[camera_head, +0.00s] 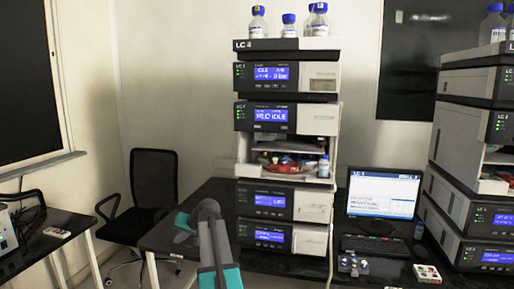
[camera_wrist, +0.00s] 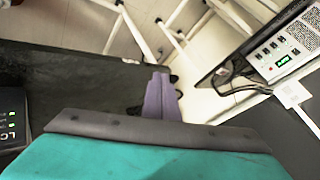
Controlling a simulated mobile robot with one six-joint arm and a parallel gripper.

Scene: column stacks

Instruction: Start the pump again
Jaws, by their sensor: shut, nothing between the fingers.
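A column stack labelled LC 4 (camera_head: 287,44) stands on the dark bench in the head view. Its top module has a lit blue display (camera_head: 271,73) that seems to read IDLE. The module below has another blue display (camera_head: 270,115), also showing IDLE. Two lower modules have lit displays (camera_head: 269,201) and (camera_head: 269,236) with text too small to read. I cannot tell which module is the pump. My gripper (camera_wrist: 162,97) is shut and empty in the wrist view, above the dark bench. In the head view my arm rises in front of the bench, left of the stack's lower modules.
A laptop (camera_head: 382,195) and small vials (camera_head: 353,265) are right of the stack. A second stack (camera_head: 468,150) stands at far right. Bottles (camera_head: 258,22) stand on top of the first stack. A black chair (camera_head: 153,180) is at left. A socketed device (camera_wrist: 283,50) shows in the wrist view.

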